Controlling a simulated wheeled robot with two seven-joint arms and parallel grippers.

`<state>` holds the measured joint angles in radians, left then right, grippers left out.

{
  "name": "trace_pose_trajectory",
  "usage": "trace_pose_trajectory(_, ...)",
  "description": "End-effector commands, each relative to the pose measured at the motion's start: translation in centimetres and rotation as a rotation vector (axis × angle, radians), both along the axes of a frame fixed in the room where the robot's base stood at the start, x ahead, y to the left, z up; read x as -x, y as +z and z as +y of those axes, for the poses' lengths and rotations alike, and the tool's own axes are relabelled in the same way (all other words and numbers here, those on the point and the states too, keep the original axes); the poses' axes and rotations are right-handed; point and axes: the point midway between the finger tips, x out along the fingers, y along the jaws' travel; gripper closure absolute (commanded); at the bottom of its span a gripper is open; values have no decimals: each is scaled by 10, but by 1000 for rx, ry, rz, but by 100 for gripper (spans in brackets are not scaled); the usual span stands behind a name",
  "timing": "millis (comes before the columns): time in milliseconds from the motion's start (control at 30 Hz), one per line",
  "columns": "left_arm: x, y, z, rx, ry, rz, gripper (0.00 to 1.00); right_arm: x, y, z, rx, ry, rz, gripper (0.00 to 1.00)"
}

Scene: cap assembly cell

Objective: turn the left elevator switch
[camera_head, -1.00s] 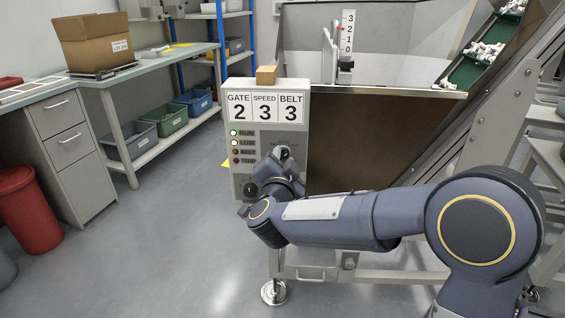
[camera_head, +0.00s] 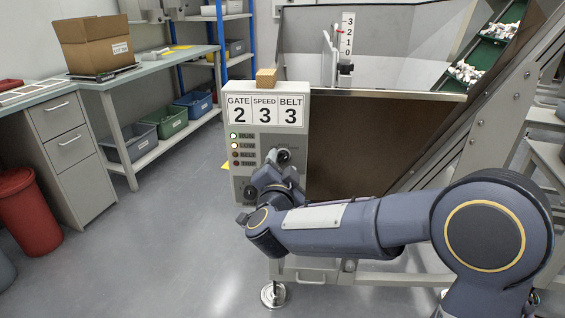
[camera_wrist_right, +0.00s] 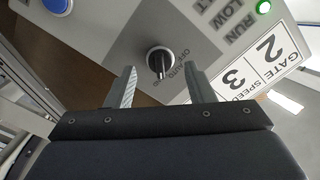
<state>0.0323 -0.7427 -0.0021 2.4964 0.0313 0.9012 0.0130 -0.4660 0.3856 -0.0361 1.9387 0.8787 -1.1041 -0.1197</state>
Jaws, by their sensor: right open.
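A dark rotary switch (camera_head: 284,156) sits on the right part of the grey control panel (camera_head: 295,140). In the right wrist view the switch (camera_wrist_right: 160,62) has a round pale collar, a dark handle and a label that seems to read AUTO. I cannot tell for certain that it is the left elevator switch. My right gripper (camera_head: 276,176) is just below and in front of it in the head view. In the wrist view this gripper (camera_wrist_right: 162,76) is open, with the switch centred between and beyond its fingertips. The fingers look empty. My left gripper is not in view.
The panel's display (camera_head: 265,109) reads GATE 2, SPEED 3, BELT 3. A small tan block (camera_head: 266,78) stands on top. A blue button (camera_wrist_right: 57,5) is nearby. A green belt (camera_head: 488,55) carries white parts.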

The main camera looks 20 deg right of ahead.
Motion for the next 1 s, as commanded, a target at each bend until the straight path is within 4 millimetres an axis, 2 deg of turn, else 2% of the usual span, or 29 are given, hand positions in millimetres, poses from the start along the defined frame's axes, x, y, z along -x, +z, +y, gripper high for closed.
trace_pose_trajectory(200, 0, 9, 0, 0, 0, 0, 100, 37, 2, 14, 2, 5, 1, 51)
trace_pose_trajectory(400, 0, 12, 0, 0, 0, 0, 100, 57, 1, 21, 0, 2, 1, 51)
trace_pose_trajectory(800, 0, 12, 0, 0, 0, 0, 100, 60, 1, 21, -3, 7, 2, 51)
trace_pose_trajectory(1000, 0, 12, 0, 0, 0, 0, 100, 62, 10, 12, -41, 184, 45, 51)
